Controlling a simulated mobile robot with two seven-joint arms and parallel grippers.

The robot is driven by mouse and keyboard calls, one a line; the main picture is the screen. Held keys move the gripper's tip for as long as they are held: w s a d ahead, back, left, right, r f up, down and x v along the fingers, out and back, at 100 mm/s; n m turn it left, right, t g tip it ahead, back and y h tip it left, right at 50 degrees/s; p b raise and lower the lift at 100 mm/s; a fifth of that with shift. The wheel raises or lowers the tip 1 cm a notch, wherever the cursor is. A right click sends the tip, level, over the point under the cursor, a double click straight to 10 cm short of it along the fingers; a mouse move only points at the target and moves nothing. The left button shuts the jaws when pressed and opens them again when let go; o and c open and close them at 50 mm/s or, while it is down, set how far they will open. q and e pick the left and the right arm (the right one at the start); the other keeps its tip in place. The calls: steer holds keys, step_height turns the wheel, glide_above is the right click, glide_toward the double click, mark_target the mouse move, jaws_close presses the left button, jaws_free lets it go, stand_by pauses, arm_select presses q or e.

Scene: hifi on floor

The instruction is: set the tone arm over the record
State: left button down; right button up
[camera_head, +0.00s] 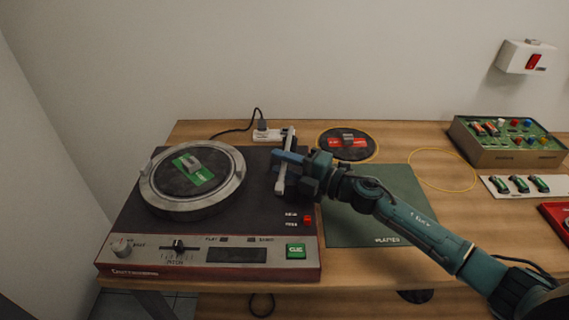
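The turntable (250,222) stands on the wooden bench, left of centre. A dark record (172,188) with a green label and a small grey piece at its middle lies on the round platter (234,187). The pale tone arm (281,185) lies at the turntable's right side, pointing toward the front and clear of the record. My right gripper (284,158) reaches in from the right with its fingertips at the tone arm. The fingers overlap the arm in this view, so I cannot tell whether they grip it. My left gripper is not in view.
A green mat (375,215) lies right of the turntable under my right arm. Another dark record (348,153) with a red label lies behind. A power strip (272,134) sits at the back. A knobbed box (505,155) and batteries (520,184) are at the right.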

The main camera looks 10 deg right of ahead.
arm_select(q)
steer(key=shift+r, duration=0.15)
arm_select(e)
steer(key=shift+s+d, duration=0.2)
steer(key=shift+d, duration=0.1)
arm_select(q)
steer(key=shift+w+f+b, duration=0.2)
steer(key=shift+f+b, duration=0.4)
steer(key=shift+b, duration=0.4)
arm_select(e)
steer(key=v, duration=1.2)
steer(key=shift+s, duration=0.25)
steer(key=shift+d, duration=0.15)
steer(key=shift+c, duration=0.2)
